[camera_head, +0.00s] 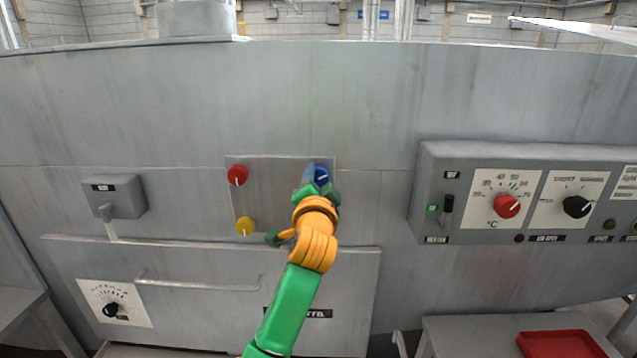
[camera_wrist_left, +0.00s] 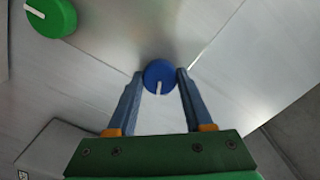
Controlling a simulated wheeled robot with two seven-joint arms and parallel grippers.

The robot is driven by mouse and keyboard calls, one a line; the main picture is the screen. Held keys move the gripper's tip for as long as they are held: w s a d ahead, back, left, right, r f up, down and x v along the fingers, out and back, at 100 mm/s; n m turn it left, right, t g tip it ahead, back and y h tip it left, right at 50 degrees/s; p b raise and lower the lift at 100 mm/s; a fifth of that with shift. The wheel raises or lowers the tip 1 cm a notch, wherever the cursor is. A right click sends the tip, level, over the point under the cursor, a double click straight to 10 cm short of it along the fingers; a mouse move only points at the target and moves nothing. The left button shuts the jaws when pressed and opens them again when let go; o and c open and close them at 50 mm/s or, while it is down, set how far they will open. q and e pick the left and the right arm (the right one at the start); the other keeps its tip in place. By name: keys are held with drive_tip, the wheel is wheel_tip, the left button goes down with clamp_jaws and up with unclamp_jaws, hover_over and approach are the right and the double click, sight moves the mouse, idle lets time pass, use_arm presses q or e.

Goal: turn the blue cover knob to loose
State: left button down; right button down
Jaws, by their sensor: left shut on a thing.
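The blue cover knob (camera_head: 322,176) is a round knob with a white pointer line, at the upper right of a small metal plate. It also shows in the left wrist view (camera_wrist_left: 158,72), its pointer running towards the gripper's base. My left gripper (camera_wrist_left: 160,76) has one blue-grey finger on each side of the knob and is shut on it. In the head view the left gripper (camera_head: 315,177) reaches up to the plate and partly covers the knob and the plate's lower right. My right gripper is not in view.
A red knob (camera_head: 237,175) and a yellow knob (camera_head: 245,226) sit on the plate's left side. A green knob (camera_wrist_left: 50,14) is near in the wrist view. A control box (camera_head: 431,190) juts out at right. A handle bar (camera_head: 200,286) lies below left.

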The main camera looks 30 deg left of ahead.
use_arm(q)
drive_tip(key=n, duration=0.6)
drive_tip(key=shift+r+b, duration=0.1)
drive_tip(key=shift+b, duration=0.3)
drive_tip(key=n, duration=0.5)
drive_tip(key=shift+n, duration=0.3)
drive_tip(key=shift+c, duration=1.5)
unclamp_jaws()
